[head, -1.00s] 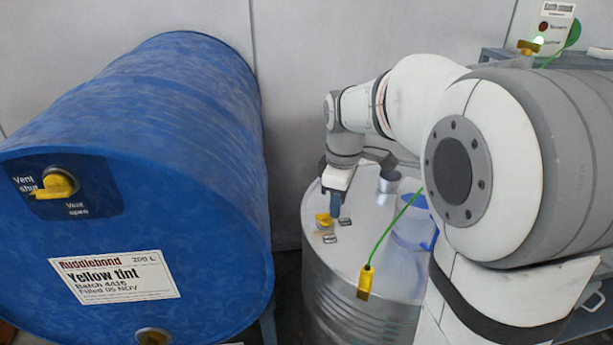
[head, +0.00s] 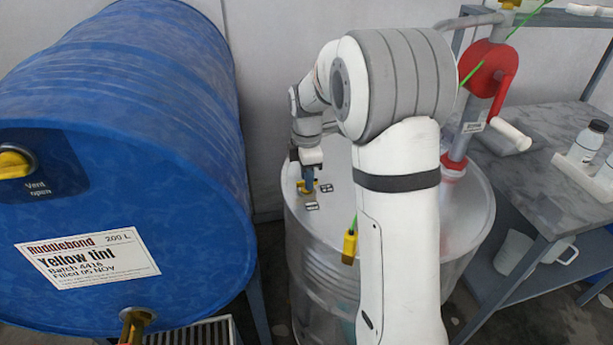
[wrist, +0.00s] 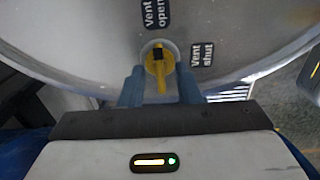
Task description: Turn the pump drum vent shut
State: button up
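The pump drum (head: 352,240) is a silver metal drum with a red pump (head: 487,72) at its right. Its yellow vent (head: 299,185) sits on the top near the left edge, and shows in the wrist view (wrist: 158,66). There its long handle points toward my gripper, and a dark mark lies on the side facing the "Vent open" label (wrist: 157,13). The "Vent shut" label (wrist: 202,54) is to the right. My gripper (wrist: 160,92) is open, with blue fingers either side of the handle and gaps showing. In the head view my gripper (head: 308,185) is at the vent.
A blue drum (head: 130,110) lies at the left with its own yellow vent handle (head: 14,163). A yellow clip on a green cable (head: 349,246) hangs at the silver drum's near side. A grey bench (head: 545,170) with a bottle (head: 588,142) stands at the right.

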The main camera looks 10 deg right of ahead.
jog(key=shift+f, duration=0.15)
jog(key=shift+c, duration=0.2)
grip_shut()
